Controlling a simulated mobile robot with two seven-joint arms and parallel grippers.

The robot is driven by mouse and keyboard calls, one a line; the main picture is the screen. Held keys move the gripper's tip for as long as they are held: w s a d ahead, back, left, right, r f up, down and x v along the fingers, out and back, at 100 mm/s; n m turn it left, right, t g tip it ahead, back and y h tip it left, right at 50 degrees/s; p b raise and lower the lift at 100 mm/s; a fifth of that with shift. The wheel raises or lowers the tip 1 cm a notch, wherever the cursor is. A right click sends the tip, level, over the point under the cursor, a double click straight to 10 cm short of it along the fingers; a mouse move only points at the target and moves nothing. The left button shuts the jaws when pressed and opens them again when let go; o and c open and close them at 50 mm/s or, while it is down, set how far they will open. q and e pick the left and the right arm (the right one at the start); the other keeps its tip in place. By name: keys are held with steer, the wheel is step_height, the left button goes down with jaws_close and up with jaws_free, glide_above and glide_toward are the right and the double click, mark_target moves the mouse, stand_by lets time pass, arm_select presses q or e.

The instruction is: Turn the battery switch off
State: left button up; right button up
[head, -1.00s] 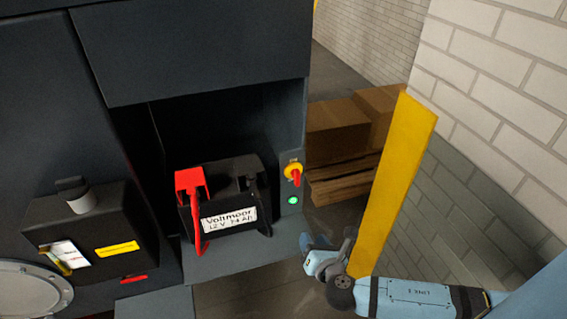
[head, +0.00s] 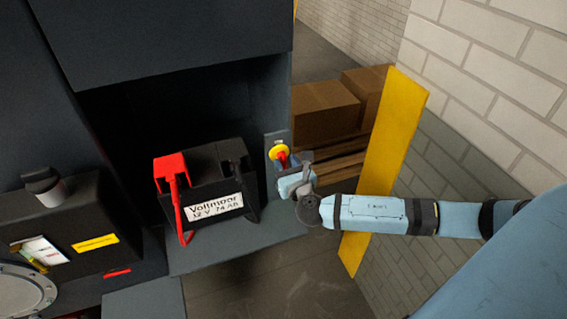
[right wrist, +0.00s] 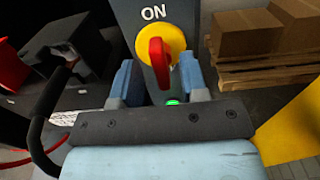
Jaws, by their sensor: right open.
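The battery switch is a red handle on a round yellow plate (head: 278,152), on a grey post at the right of the battery bay. In the right wrist view the red handle (right wrist: 159,60) hangs roughly vertical on the yellow disc, below the word ON. My right gripper (head: 290,168) is close in front of the switch. Its two blue fingers (right wrist: 158,80) are apart, one on each side below the handle, and hold nothing. I cannot tell whether they touch it. A green light (right wrist: 172,102) shows between the fingers. My left gripper is not in view.
A black battery (head: 205,185) with a red terminal cover (head: 171,166) stands in the bay left of the switch. A yellow post (head: 385,165) rises behind my right arm. Cardboard boxes (head: 325,112) sit on a pallet behind.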

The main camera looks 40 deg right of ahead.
steer(key=shift+x, duration=1.15)
steer(key=c, duration=0.7)
